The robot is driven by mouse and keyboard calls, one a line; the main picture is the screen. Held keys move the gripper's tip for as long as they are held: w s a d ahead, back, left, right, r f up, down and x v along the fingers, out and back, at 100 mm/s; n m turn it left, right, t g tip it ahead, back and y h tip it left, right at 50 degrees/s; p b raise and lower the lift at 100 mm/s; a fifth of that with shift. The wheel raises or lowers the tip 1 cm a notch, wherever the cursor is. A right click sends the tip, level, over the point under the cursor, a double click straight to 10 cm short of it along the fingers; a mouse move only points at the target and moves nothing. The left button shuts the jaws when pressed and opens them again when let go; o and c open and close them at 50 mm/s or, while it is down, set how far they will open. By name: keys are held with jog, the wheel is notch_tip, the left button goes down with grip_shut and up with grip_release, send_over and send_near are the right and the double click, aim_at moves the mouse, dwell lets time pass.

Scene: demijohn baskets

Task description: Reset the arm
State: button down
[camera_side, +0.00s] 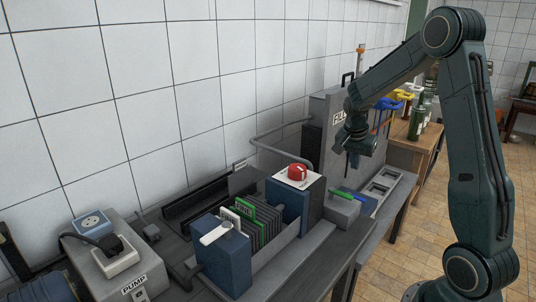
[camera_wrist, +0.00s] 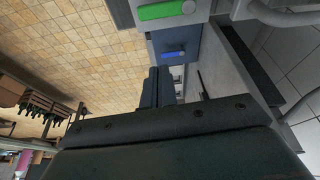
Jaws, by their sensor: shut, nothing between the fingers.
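My gripper (camera_side: 352,162) hangs from my dark green arm, fingers pointing down, at the right of the side view. It is in front of the grey cabinet and above the bench, apart from everything on it. Its fingers are together with nothing between them. In the wrist view the dark fingers (camera_wrist: 158,86) show side by side at the middle. Beyond them is a blue panel with a blue handle (camera_wrist: 173,54), and a green handle (camera_wrist: 166,10) on a grey block at the top.
A red knob (camera_side: 298,172) sits on a white-topped blue box. Left of it are green plates (camera_side: 262,226), a blue box with a white lever (camera_side: 222,250), and the PUMP unit with a plug (camera_side: 112,258). The grey cabinet (camera_side: 332,105) stands behind my gripper. Bottles (camera_side: 417,118) stand on a wooden table.

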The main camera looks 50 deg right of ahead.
jog(key=shift+r, duration=0.1)
dwell(0.3)
jog(key=s+a+r+n+t+y, duration=0.1)
jog(key=s+a+r+n+t, duration=0.1)
jog(key=a+r+n, duration=0.45)
jog(key=s+a+r+n+t, duration=0.15)
jog(key=a+r, duration=0.25)
jog(key=a, duration=0.6)
jog(key=s+a+r+n+t+y, duration=0.1)
jog(key=s+a+r+n+y, duration=0.1)
jog(key=s+a+n, duration=0.7)
jog(key=s+a, duration=0.3)
jog(key=s, duration=0.1)
jog(key=shift+s+a+r+t+y, duration=0.2)
jog(key=shift+a+r+t+y, duration=0.15)
jog(key=shift+a+r+y, duration=0.05)
